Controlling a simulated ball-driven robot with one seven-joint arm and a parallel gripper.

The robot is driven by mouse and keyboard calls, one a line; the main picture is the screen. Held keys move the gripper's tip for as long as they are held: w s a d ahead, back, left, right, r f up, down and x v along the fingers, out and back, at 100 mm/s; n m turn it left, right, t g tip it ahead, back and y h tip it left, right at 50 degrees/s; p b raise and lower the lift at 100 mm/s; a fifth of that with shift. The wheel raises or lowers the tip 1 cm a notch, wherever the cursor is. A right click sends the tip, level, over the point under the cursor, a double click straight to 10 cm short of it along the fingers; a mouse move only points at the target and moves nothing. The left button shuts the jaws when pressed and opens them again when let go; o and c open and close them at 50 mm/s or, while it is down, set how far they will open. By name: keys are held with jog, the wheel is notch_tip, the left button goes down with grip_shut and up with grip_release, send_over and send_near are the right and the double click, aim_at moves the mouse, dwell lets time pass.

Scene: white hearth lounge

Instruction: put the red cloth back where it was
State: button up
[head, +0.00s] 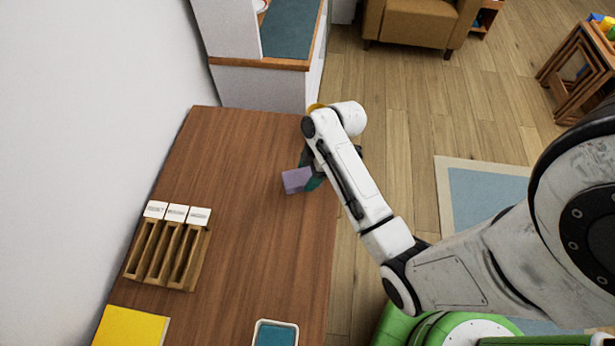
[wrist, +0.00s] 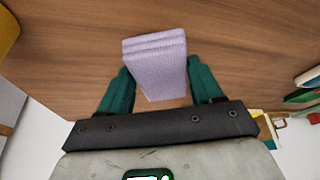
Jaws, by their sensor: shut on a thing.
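My gripper (head: 313,181) has its green fingers around a folded lilac cloth (head: 296,180) over the far right part of the brown wooden table (head: 235,215). In the wrist view the lilac cloth (wrist: 158,68) sits between the two fingers, folded in several layers. I cannot tell whether it touches the table. I see no red cloth in either view. A wooden rack (head: 207,246) with three slots and white labels stands at the table's left; the label words are too small to read.
A yellow mat (head: 130,327) lies at the table's near left corner. A light-rimmed tray (head: 258,325) with a teal inside is at the near edge. A white cabinet (head: 260,88) stands behind the table. The table's middle is clear.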

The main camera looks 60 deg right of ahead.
aim_at(308, 179)
jog(key=shift+w+f+p, duration=0.15)
jog(key=shift+f+p, duration=0.2)
jog(key=shift+f, duration=1.45)
jog(key=shift+f, duration=0.1)
jog(key=o, duration=1)
jog(key=v, duration=1.1)
jog(key=s+a+m+h, duration=0.1)
jog(key=s+a+m, duration=0.2)
jog(key=a, duration=0.2)
jog(key=s+a+m+g+h, duration=0.1)
jog(key=s+a+m, duration=0.2)
jog(key=a, duration=0.2)
jog(key=s+a+m+g+h, duration=0.1)
jog(key=s+a+m, duration=0.2)
jog(key=a, duration=0.2)
jog(key=shift+s+a, duration=0.15)
jog(key=shift+f+b, duration=0.5)
jog(key=shift+b, duration=0.1)
